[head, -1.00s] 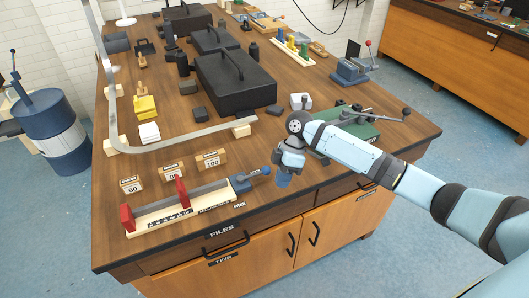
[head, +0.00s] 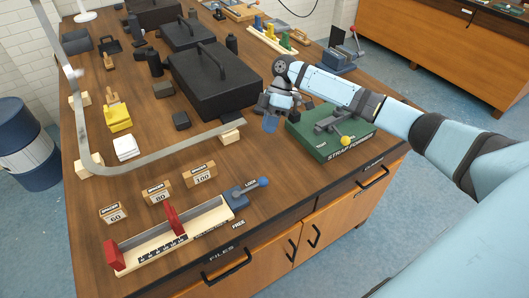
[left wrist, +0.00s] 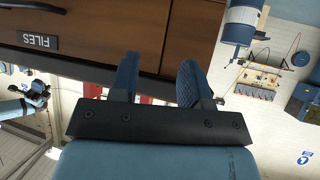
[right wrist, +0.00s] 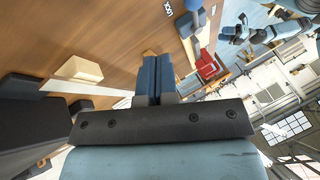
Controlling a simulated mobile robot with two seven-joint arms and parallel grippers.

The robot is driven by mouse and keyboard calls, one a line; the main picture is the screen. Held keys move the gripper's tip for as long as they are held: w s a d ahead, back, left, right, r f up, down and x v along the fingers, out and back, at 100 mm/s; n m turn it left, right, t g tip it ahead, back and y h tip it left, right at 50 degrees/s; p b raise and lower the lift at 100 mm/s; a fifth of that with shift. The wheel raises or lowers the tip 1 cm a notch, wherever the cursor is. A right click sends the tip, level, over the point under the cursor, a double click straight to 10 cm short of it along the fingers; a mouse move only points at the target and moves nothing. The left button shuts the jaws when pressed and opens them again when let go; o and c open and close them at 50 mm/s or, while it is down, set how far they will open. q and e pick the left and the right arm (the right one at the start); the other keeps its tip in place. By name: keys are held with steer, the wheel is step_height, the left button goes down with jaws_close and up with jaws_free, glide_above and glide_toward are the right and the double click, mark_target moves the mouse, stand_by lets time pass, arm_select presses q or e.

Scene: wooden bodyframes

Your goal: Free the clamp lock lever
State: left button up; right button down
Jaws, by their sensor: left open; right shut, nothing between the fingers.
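The clamp (head: 236,198) is a blue-grey block at the right end of a cream jig near the bench's front edge. Its lock lever (head: 264,182) ends in a blue knob and points right, beside the LOCK label; the FREE label lies nearer the front edge. My right gripper (head: 270,124) is shut and empty, behind the lever and apart from it. Its closed fingers also show in the right wrist view (right wrist: 155,72), with part of the blue clamp (right wrist: 192,5) at the top. My left gripper (left wrist: 158,75) is open and empty, facing the drawer front; the head view does not show it.
A green strap former (head: 310,140) stands right of my right gripper, partly behind my arm. Wooden spacer blocks (head: 160,197) stand behind the jig. A bent metal strip (head: 170,162) and a black toolbox (head: 205,90) lie farther back. Bare bench lies between lever and strap former.

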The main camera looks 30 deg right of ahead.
mark_target(252, 186)
steer(key=p+x, duration=0.1)
steer(key=x, duration=0.8)
steer(key=shift+s+a+f+p, duration=0.15)
steer(key=shift+a+f+p, duration=0.1)
steer(key=shift+p, duration=0.15)
steer(key=s, duration=0.1)
steer(key=s+p, duration=0.1)
steer(key=s+a, duration=0.1)
steer(key=shift+f, duration=0.25)
steer(key=shift+s, duration=0.2)
steer(key=shift+a+f, duration=0.1)
steer(key=shift+f, duration=0.05)
